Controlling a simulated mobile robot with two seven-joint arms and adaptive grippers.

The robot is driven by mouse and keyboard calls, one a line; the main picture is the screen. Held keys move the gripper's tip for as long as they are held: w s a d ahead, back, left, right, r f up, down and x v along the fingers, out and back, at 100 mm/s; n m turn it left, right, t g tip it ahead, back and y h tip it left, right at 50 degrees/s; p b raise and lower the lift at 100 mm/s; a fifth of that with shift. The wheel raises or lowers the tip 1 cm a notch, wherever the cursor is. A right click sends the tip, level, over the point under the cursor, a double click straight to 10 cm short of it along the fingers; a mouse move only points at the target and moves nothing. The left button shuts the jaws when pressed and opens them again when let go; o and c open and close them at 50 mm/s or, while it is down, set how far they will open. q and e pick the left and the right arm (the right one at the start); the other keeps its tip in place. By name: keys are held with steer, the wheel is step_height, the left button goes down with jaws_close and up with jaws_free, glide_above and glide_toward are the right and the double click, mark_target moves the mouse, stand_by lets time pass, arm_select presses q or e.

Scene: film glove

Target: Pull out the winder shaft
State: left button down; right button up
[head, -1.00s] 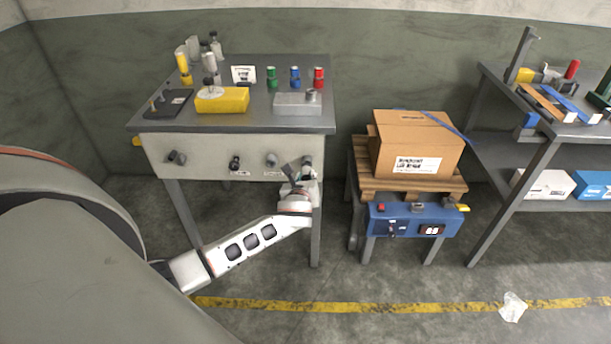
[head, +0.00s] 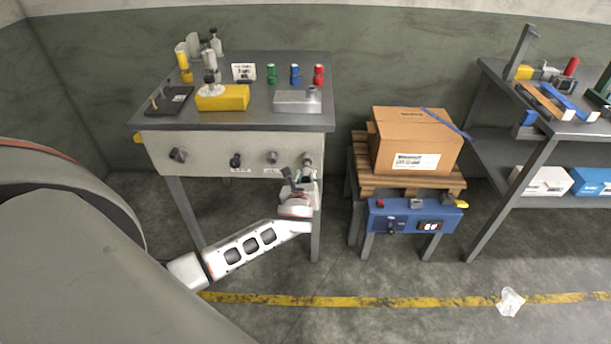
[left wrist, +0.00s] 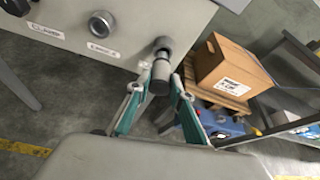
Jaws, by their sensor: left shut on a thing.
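A workbench (head: 222,142) has a pale front panel with several dark round knobs and shafts. The winder shaft (head: 307,160) is at the panel's right end. My left gripper (head: 300,178) is at the shaft, low in front of the panel. In the left wrist view my left gripper (left wrist: 157,88) has its green-sided fingers on both sides of the shaft, shut on it. My right gripper is not in view.
A yellow block (head: 222,98), a grey block (head: 298,101) and several small coloured canisters stand on the bench. To the right, a cardboard box (head: 412,142) sits on a pallet above a blue control box (head: 412,217). The floor in front is mostly clear.

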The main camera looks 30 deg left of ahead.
arm_select(q)
steer(key=shift+s+d+p, duration=0.5)
steer(key=shift+s+p, duration=0.05)
steer(key=shift+s, duration=0.25)
steer(key=shift+s+d, duration=0.1)
steer(key=shift+s, duration=0.1)
steer(key=shift+s+d+p, duration=0.4)
steer(key=shift+s+p, duration=0.2)
steer(key=shift+s, duration=0.05)
steer(key=shift+s+d+p, duration=0.4)
steer(key=shift+s+p, duration=0.2)
steer(key=shift+s, duration=0.05)
